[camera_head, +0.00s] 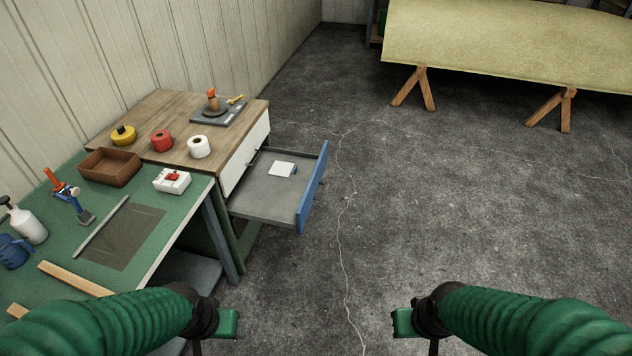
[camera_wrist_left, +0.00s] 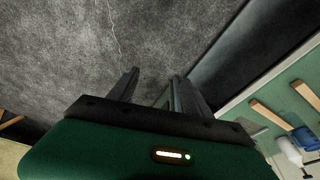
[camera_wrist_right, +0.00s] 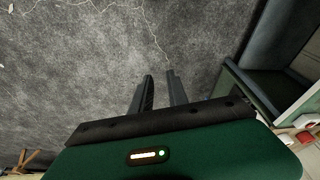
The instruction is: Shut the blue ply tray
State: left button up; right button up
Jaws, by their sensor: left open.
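The blue ply tray is a pulled-out drawer with a blue front (camera_head: 313,187) and a grey inside (camera_head: 262,198). It sticks out to the right from the white-fronted wooden cabinet in the head view. A small white pad (camera_head: 281,169) lies in it. My left gripper (camera_wrist_left: 155,85) is open and empty, over the floor and near the green bench. My right gripper (camera_wrist_right: 160,82) has its fingers parted by a narrow gap, empty, with floor behind. In the head view both hands are low in front, apart from the tray, and their fingers are mostly hidden.
A green workbench (camera_head: 165,237) holds a brown box (camera_head: 110,167), a white and red device, a spray bottle and wood strips. Tape rolls and a stamp-like tool stand on the cabinet top (camera_head: 165,108). The middle floor is clear.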

aim_at(259, 196)
jog(key=i+j, duration=0.1)
jog(key=i, duration=0.85)
jog(key=i+j, duration=0.1)
jog(key=i, duration=0.85)
jog(key=i+j, duration=0.15)
jog(key=i, duration=0.8)
